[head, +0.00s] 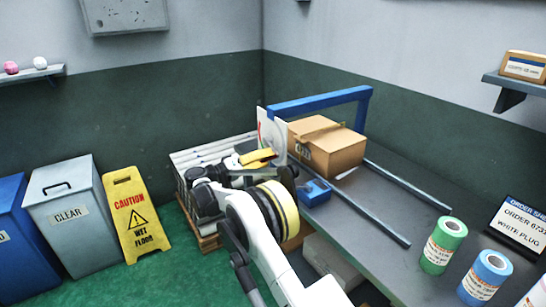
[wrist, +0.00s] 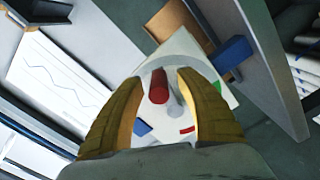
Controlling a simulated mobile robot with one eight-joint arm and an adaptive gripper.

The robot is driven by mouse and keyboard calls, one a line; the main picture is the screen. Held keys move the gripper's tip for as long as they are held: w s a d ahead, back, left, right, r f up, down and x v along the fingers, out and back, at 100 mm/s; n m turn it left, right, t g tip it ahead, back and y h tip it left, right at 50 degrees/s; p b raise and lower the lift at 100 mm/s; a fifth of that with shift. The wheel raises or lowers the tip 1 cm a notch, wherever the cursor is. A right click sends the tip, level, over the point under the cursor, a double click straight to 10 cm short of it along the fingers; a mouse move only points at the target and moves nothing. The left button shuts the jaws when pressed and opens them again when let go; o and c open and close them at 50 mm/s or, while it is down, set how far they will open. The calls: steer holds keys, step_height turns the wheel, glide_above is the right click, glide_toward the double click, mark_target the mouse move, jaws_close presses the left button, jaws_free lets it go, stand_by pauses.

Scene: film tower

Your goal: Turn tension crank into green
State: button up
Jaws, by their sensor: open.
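The crank's red knob (wrist: 158,86) shows in the wrist view, in the gap between my fingertips. A pale grey curved part lies around and behind it, with a white dial plate (wrist: 222,95) beyond. In the head view my gripper's yellow finger (head: 258,156) is close to the white plate (head: 268,128), which carries a red arc. The knob is hidden there.
A cardboard box (head: 328,147) stands under a blue frame (head: 320,101) on the grey table (head: 385,215), near two metal rails. Green (head: 443,246) and blue (head: 486,277) rolls stand at the right. A yellow wet-floor sign (head: 136,215) and bins are on the left.

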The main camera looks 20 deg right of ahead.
steer(key=v, duration=0.9)
steer(key=shift+d+r, duration=0.1)
steer(key=shift+d, duration=0.05)
